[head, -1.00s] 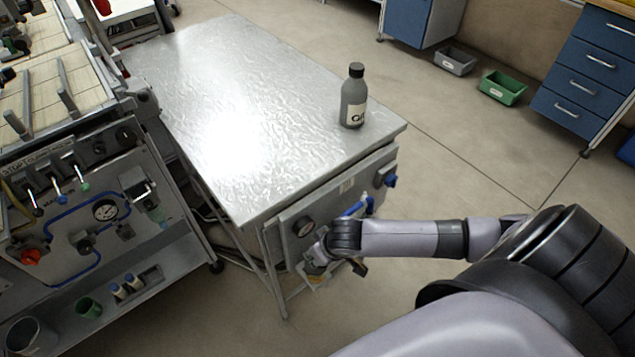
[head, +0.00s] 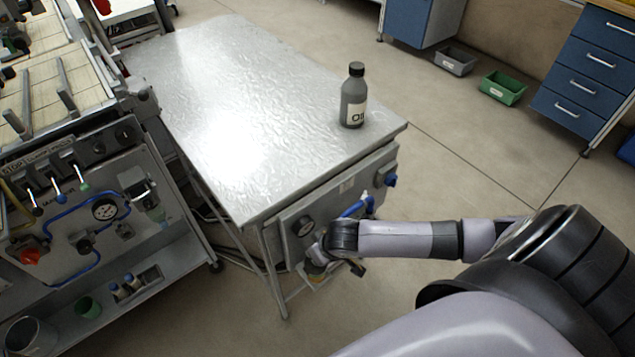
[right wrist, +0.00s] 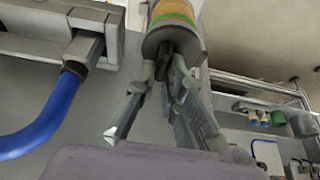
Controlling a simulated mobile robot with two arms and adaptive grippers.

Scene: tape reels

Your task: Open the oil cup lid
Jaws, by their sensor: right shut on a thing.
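The oil cup (right wrist: 172,22) shows at the top of the right wrist view as a cylinder with an amber body, a green band and a grey end part facing my gripper. My right gripper (right wrist: 166,62) is at that grey end, its fingers closed on a small dark part in its middle; the exact contact is partly hidden by the fingers. In the head view my right gripper (head: 318,262) is low at the front panel of the metal table, and the cup is mostly hidden behind it. My left gripper is not in view.
The metal table (head: 230,100) carries a grey oil bottle (head: 353,98) near its right corner. A control panel machine (head: 80,200) stands at left.

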